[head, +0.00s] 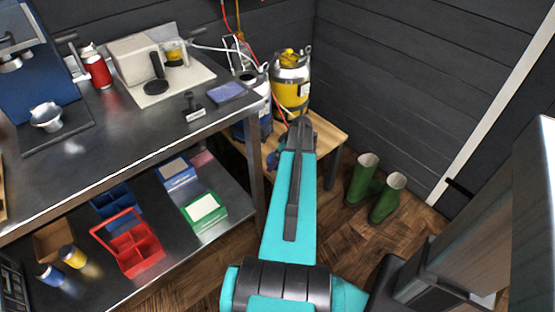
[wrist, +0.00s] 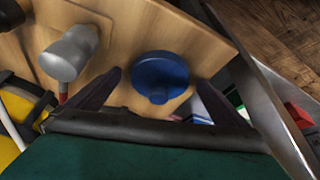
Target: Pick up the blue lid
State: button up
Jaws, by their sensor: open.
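The blue lid (wrist: 160,76) is a round disc with a knob, on the wooden bench top (wrist: 120,30) in the wrist view. My gripper (wrist: 160,82) is open. Its two dark fingers point toward the lid, one on each side in the picture, and nothing is held between them. I cannot tell the exact height gap between fingers and lid. In the head view a small blue piece, likely the lid (head: 272,160), shows on the bench just left of my arm, which partly hides the bench.
A yellow-and-steel keg (head: 291,82) and a blue one (head: 252,100) are at the bench's back. The steel table (head: 130,130) is close on the left. Green boots (head: 362,180) stand on the floor right.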

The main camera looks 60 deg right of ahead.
jog(key=c, duration=1.3)
jog(key=shift+r, duration=0.15)
jog(key=shift+r, duration=0.5)
jog(key=v, duration=0.2)
jog(key=shift+s+a+r, duration=0.1)
jog(key=shift+a+r, duration=0.05)
jog(key=shift+r, duration=0.15)
jog(key=s+a+r+b, duration=0.1)
jog(key=s+a, duration=0.2)
jog(key=s, duration=1.1)
jog(key=shift+s, duration=0.35)
jog(key=shift+r, duration=0.15)
